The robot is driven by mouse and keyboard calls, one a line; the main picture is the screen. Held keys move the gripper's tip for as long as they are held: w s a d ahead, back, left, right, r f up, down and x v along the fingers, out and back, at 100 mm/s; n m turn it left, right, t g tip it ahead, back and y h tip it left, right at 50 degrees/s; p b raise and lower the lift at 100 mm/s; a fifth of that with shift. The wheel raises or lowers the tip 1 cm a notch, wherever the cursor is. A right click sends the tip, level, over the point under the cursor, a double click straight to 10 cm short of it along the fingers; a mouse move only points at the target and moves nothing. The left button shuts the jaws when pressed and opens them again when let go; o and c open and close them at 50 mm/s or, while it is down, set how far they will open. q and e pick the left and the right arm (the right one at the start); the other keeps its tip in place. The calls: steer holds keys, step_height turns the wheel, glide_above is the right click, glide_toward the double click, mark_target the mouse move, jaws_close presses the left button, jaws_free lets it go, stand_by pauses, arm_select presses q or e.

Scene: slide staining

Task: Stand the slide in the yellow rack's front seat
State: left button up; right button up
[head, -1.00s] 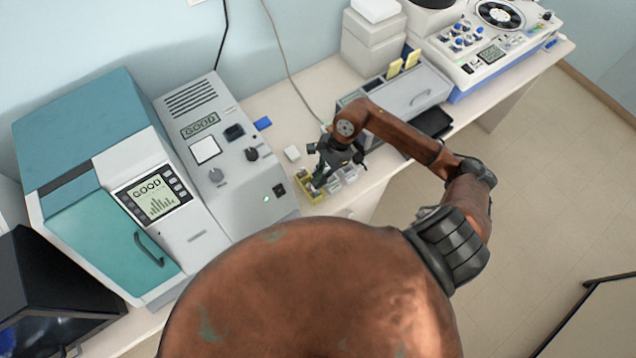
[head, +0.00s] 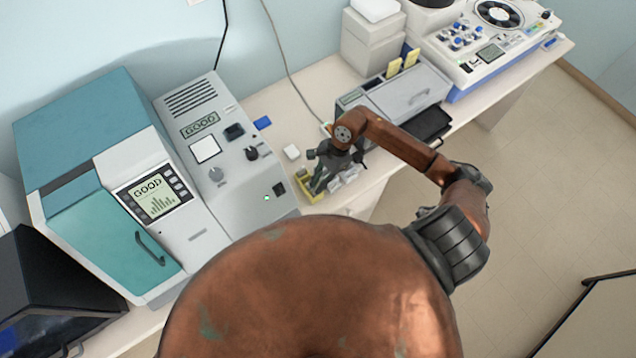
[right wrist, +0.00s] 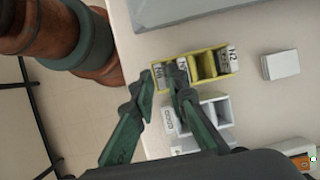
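The yellow rack (right wrist: 213,78) sits on the bench near its edge in the right wrist view. It has several compartments and labelled pale faces. In the head view, the rack (head: 302,186) is partly behind my right gripper (head: 317,187). In the right wrist view, my right gripper (right wrist: 160,76) reaches the rack's left end. Its fingertips are apart, with a pale labelled piece (right wrist: 159,84) between them. I cannot tell whether that piece is the slide or part of the rack, and I see no clear grip. My left gripper is not in view.
A white rack (right wrist: 222,112) stands beside the yellow one. A white block (right wrist: 281,65) lies apart on the bench. A grey machine (head: 225,150) stands left of the racks and a grey box (head: 410,92) to their right. The bench edge is close.

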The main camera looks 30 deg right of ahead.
steer(key=shift+r, duration=0.15)
steer(key=b+v, duration=0.3)
steer(key=v, duration=0.9)
steer(key=shift+b, duration=0.3)
steer(key=shift+c, duration=0.4)
stand_by(1.5)
